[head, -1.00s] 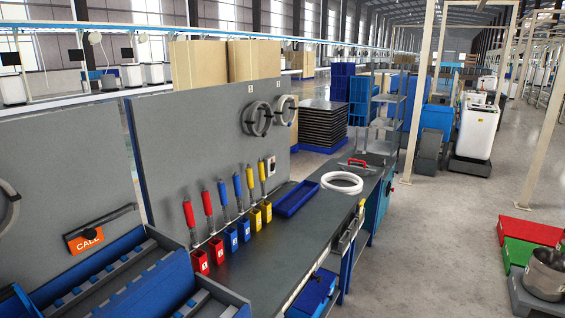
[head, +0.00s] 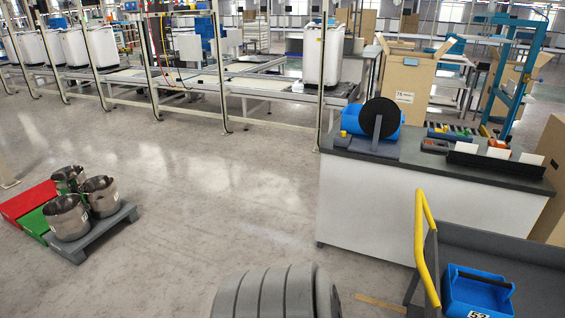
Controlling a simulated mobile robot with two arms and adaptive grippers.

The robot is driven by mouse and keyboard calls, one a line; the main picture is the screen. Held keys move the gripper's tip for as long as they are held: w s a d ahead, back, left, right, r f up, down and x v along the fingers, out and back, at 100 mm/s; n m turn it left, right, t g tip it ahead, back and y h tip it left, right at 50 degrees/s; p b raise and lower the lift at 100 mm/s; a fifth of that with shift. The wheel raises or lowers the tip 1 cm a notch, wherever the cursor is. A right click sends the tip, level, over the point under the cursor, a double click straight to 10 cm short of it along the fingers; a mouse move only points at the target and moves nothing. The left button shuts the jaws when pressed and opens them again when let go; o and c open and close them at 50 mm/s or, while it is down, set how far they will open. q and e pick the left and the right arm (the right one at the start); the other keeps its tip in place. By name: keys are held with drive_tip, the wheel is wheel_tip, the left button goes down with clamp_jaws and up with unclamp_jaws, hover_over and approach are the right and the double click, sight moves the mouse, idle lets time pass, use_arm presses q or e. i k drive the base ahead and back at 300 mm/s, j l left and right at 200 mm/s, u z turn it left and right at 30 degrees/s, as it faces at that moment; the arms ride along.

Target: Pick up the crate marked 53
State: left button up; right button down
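A blue crate (head: 478,292) sits on a dark grey cart (head: 535,268) at the lower right of the head view. Its white label at the bottom edge is partly cut off; it starts with a 5, and I cannot tell surely whether the second digit is 2 or 3. The crate's lower part is outside the picture. A yellow handle bar (head: 428,240) rises at the cart's left side. Neither of my grippers is in view.
Metal pots (head: 66,217) stand on a grey pallet (head: 103,230) at left, beside red and green platforms.

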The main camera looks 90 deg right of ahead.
sight(467, 292)
drive_tip(key=z, duration=4.1)
